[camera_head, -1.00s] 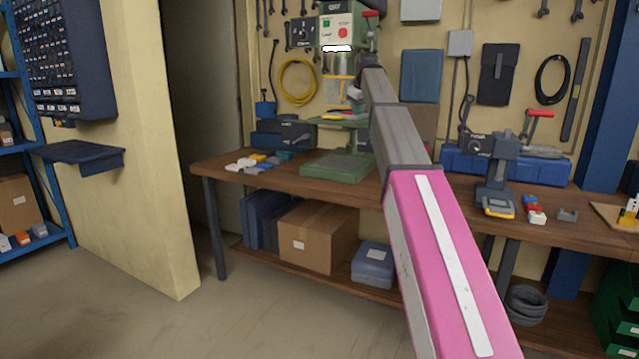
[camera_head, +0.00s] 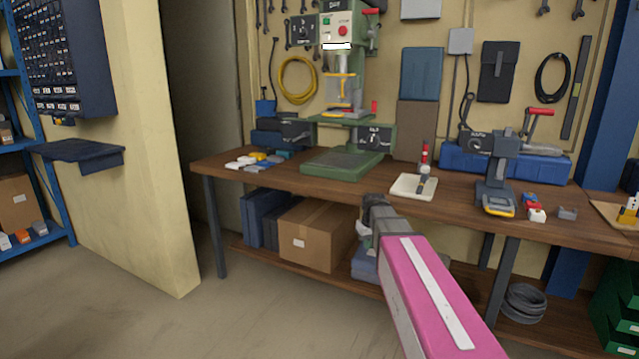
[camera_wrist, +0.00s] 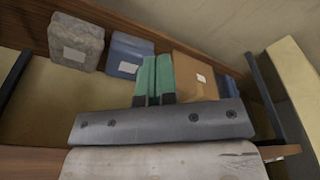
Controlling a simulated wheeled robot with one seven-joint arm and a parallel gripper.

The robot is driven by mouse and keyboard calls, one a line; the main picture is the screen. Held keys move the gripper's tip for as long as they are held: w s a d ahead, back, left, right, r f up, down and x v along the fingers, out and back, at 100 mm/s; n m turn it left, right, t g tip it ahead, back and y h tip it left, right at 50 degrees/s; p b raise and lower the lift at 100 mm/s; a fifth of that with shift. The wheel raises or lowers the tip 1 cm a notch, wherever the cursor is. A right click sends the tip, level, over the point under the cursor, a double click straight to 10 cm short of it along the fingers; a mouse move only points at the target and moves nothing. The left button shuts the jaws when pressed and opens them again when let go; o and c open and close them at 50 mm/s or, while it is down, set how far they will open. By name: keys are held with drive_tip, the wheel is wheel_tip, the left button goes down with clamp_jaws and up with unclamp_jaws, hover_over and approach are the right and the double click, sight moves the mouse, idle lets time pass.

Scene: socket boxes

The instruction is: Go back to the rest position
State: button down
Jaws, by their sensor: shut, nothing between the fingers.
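My gripper (camera_wrist: 154,62) shows in the wrist view as two green fingers side by side. They are shut against each other and hold nothing. Beyond them are the lower shelf's cardboard box (camera_wrist: 190,75) and a blue bin (camera_wrist: 128,55). In the head view my pink and grey arm reaches up from the bottom right, its far end in front of the workbench's front edge. The fingers cannot be made out there. The workbench (camera_head: 455,207) and the green drill press (camera_head: 345,165) stand beyond the arm.
On the bench are a white tray (camera_head: 408,190), a grey clamp stand (camera_head: 497,175) and a blue case (camera_head: 450,160). A cardboard box (camera_head: 310,240) sits on the lower shelf. The floor (camera_head: 250,320) at front left is clear. A pale wall end (camera_head: 150,150) stands left.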

drive_tip(key=s+f+m+g, duration=0.1)
drive_tip(key=s+f, duration=0.6)
drive_tip(key=s, duration=0.2)
drive_tip(key=s+d+f+m+g, duration=0.1)
drive_tip(key=s+f, duration=0.6)
drive_tip(key=s, duration=0.3)
drive_tip(key=shift+s+d+f+m, duration=0.2)
drive_tip(key=shift+f+m, duration=0.1)
drive_tip(key=shift+m, duration=0.1)
drive_tip(key=shift+w, duration=0.1)
